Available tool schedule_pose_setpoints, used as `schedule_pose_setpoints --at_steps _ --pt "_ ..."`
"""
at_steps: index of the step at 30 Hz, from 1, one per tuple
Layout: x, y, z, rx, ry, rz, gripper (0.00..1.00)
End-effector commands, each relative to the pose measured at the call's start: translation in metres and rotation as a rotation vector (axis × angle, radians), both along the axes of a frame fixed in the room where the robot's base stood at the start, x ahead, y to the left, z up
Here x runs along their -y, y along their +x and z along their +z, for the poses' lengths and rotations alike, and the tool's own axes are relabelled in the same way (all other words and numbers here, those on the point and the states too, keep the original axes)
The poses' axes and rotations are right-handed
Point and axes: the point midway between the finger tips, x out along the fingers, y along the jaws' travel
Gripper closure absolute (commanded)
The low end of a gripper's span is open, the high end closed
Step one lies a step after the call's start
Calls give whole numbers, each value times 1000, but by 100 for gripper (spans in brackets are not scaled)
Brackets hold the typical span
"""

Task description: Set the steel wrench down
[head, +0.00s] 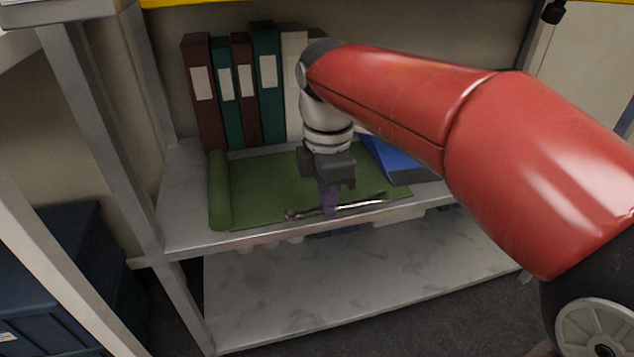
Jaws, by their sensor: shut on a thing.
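The steel wrench (358,206) lies roughly level, left to right, at the front of the green mat (270,178) on the upper shelf of the rack. My gripper (330,205) points down and is shut on the wrench near its middle. The fingers cover part of the wrench's handle. I cannot tell whether the wrench touches the mat or is held just above it. The mat's left end is rolled up (219,190).
Several upright binders (240,90) stand at the back of the shelf (187,200). A blue object (395,160) lies right of the mat, partly behind my red arm. Metal posts (105,130) frame the left side. A lower shelf (330,285) looks mostly bare.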

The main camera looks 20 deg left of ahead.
Motion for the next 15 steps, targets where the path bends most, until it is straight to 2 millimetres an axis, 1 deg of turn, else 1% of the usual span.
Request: schedule_pose_setpoints --at_steps 1,3,7,10,13,15 --pt "-8 13 -1 -2 0 0 100" --pt "-18 29 -1 -2 0 -1 100" --pt "-33 52 0 -1 0 0 100" --pt "-39 63 0 0 0 -1 100" --pt "-41 68 -1 1 1 -1 100" --pt "-42 68 -5 0 0 -1 100"
